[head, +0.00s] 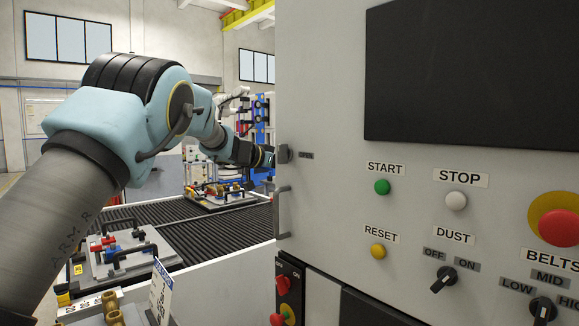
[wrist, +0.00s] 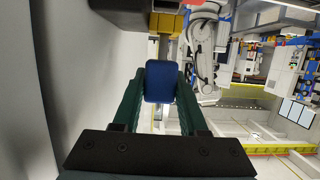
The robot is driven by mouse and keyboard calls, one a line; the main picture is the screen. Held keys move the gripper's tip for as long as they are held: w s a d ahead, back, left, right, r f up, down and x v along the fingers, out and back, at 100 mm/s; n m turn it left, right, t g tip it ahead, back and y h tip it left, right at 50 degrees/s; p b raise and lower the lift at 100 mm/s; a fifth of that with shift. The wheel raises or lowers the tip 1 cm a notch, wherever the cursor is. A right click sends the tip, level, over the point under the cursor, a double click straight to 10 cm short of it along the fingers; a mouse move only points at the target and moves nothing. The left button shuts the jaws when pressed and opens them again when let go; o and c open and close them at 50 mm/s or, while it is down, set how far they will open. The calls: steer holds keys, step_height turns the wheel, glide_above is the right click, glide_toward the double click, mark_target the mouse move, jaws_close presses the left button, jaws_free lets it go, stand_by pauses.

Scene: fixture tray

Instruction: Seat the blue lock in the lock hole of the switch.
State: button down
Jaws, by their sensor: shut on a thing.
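The blue lock (wrist: 160,82) is between the two green fingers of my gripper (wrist: 160,95) in the wrist view, and my gripper is shut on it. In the head view my arm reaches along the left edge of the grey cabinet; its far end (head: 264,157) shows there, but the fingers and the lock cannot be made out. A black panel with red switch handles (head: 284,285) and ON labels is low on the cabinet's left side. I cannot make out a lock hole in either view.
The grey cabinet front (head: 330,215) with buttons and knobs fills the right. A handle (head: 283,212) sticks out at its edge. A fixture tray (head: 110,268) lies on the roller conveyor (head: 200,232). In the wrist view, a grey wall (wrist: 80,80) is close on the left.

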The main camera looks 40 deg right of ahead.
steer(key=shift+f+b, duration=0.35)
steer(key=shift+f, duration=0.8)
steer(key=shift+c, duration=1.8)
jaws_free()
steer(key=b+v, duration=0.4)
steer(key=v, duration=0.6)
steer(key=shift+a, duration=0.35)
steer(key=shift+r, duration=0.1)
